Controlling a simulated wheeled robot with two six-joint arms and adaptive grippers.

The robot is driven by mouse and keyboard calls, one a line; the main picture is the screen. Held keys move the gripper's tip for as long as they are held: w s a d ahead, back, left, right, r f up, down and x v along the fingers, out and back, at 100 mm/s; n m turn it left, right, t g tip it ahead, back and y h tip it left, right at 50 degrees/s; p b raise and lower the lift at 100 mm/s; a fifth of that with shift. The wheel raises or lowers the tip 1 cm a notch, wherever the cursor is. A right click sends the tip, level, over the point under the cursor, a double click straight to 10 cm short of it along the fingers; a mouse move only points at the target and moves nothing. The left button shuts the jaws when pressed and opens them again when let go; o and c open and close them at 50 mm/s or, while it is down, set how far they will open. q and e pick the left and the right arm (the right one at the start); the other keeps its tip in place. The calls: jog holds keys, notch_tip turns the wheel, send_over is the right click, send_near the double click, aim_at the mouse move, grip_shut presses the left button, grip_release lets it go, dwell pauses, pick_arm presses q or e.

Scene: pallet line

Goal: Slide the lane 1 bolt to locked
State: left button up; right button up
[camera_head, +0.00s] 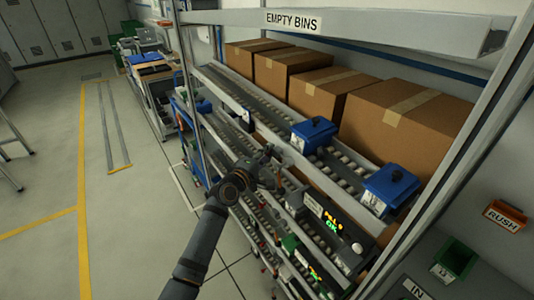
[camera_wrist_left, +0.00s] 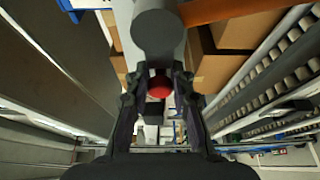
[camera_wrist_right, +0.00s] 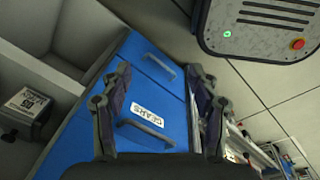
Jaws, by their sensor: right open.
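My left gripper (camera_head: 275,160) is at the front of the rack, beside the upper roller lane. In the left wrist view its fingers (camera_wrist_left: 159,75) stand partly apart, with a grey cylinder (camera_wrist_left: 157,35) just beyond the tips. A round red part (camera_wrist_left: 159,88) shows between the fingers. I cannot tell whether the fingers touch either part, or whether these belong to the lane 1 bolt. The bolt is not clearly visible in the head view. My right gripper (camera_wrist_right: 160,75) is open in front of a blue drawer unit (camera_wrist_right: 165,75) with a white label, holding nothing.
Blue bins (camera_head: 314,134) sit on the upper lane, with brown cartons (camera_head: 400,118) behind. A green bin (camera_head: 455,262) and an orange RUSH bin (camera_head: 505,216) are at right.

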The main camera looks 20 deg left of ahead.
pick_arm(q)
jog(key=shift+o, duration=1.2)
jog(key=shift+f, duration=0.15)
jog(key=shift+o, duration=1.1)
jog(key=shift+d, duration=0.1)
jog(key=shift+s, duration=0.2)
jog(key=v, duration=1.1)
jog(key=shift+s, duration=0.3)
pick_arm(e)
jog(key=shift+w+a, duration=0.3)
jog(key=shift+a, duration=0.3)
